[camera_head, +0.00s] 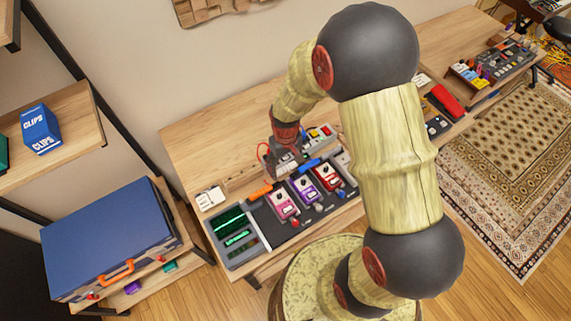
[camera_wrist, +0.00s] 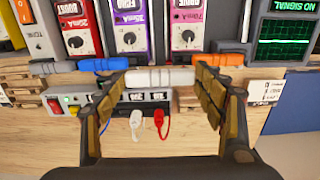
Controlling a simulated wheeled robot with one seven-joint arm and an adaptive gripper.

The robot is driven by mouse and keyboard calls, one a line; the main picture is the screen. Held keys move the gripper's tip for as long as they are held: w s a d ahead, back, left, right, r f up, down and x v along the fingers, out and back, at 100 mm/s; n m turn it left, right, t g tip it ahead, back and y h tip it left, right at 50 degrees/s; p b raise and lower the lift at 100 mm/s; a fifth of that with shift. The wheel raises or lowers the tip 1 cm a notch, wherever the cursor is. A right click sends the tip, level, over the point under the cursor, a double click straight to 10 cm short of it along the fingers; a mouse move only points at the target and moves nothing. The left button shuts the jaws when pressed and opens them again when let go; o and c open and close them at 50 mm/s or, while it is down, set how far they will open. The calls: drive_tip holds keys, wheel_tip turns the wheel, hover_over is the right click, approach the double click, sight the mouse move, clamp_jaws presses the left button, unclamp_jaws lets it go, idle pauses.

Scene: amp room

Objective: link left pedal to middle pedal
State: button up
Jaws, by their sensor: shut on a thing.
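The left pedal is pink (camera_head: 282,203), labelled DRIVE 70mA; it also shows in the wrist view (camera_wrist: 188,30). The middle pedal is purple (camera_head: 304,190), labelled ECHO 35mA (camera_wrist: 130,30). The wrist view reverses their left-right order. My gripper (camera_wrist: 162,82) is shut on a pale grey link piece (camera_wrist: 160,77), between its fingers in front of the purple and pink pedals. A blue piece (camera_wrist: 105,64) and an orange piece (camera_wrist: 219,60) lie on either side. I cannot tell whether the grey piece touches the pedals or the pieces beside it.
A red pedal (camera_head: 328,177) stands right of the purple one. A screen unit (camera_head: 232,233) stands at the board's left end. A power unit (camera_wrist: 75,105) with a white plug (camera_wrist: 136,122) and a red plug (camera_wrist: 159,122) is close under my fingers. The desk (camera_head: 205,140) behind is mostly clear.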

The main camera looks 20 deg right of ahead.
drive_tip(key=shift+f+b, duration=1.5)
drive_tip(key=shift+f, duration=1.05)
drive_tip(key=shift+f+b, duration=0.5)
drive_tip(key=shift+f, duration=0.5)
idle(0.5)
drive_tip(key=o, duration=1.2)
drive_tip(key=o, duration=0.3)
drive_tip(key=shift+r, duration=0.1)
drive_tip(key=shift+r+p, duration=2.45)
drive_tip(key=shift+r, duration=1)
